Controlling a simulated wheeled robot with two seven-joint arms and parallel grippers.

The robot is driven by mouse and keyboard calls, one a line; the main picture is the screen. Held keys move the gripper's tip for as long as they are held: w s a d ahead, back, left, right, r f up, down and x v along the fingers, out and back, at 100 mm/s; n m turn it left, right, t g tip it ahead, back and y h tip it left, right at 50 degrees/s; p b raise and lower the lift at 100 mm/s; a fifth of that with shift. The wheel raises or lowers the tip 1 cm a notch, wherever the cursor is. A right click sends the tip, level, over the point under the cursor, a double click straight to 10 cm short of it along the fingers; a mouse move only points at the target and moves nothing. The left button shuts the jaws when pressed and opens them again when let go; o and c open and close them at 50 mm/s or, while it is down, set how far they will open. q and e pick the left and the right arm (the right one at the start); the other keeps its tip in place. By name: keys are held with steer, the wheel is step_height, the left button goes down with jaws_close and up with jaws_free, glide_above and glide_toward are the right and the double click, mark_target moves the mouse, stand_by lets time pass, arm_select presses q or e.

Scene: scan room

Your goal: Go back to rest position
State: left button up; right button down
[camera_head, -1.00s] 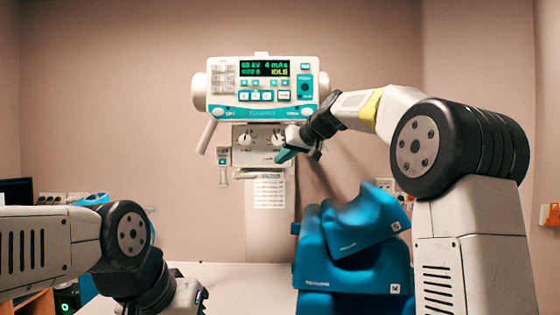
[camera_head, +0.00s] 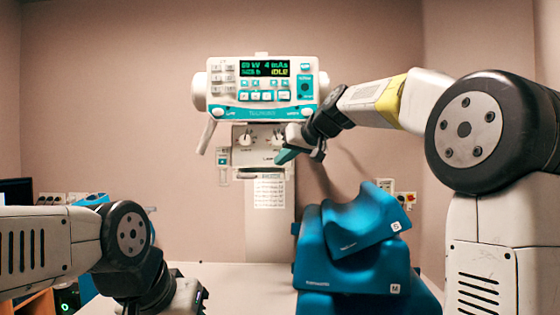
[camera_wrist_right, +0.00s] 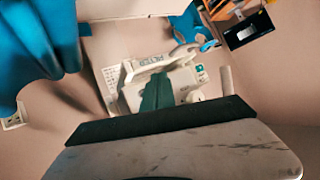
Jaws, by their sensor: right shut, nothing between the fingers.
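My right gripper (camera_head: 285,155) has teal fingers and is shut and empty. In the head view it is in front of the knob panel (camera_head: 247,158) below the x-ray console (camera_head: 262,82); I cannot tell if it touches. In the right wrist view its shut teal fingers (camera_wrist_right: 157,92) point at the pale panel. My left arm (camera_head: 60,245) comes in low from the left. Its wrist end (camera_head: 188,298) is at the bottom edge over the white table, and its fingers are not shown.
Blue foam positioners (camera_head: 345,245) are stacked on the white table (camera_head: 245,278), below and right of my right gripper. A handle (camera_head: 207,136) hangs at the console's left. A wall socket (camera_head: 405,198) is behind the foam. The table's middle is clear.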

stand_by(0.4)
steer(key=s+d+f+m+g+h, duration=0.1)
steer(key=s+d+f, duration=0.3)
steer(key=s+f, duration=0.5)
steer(key=s+d+f+m+g+h, duration=0.1)
steer(key=s+d+f+h, duration=0.1)
steer(key=s+d+f, duration=0.3)
steer(key=s+d+f+m+g+h, duration=0.1)
steer(key=s+d+f, duration=0.3)
steer(key=s+f, duration=0.9)
steer(key=s+m+h, duration=0.1)
steer(key=s, duration=0.5)
steer(key=shift+s+d+g, duration=0.3)
steer(key=shift+s, duration=0.05)
steer(key=shift+r, duration=0.1)
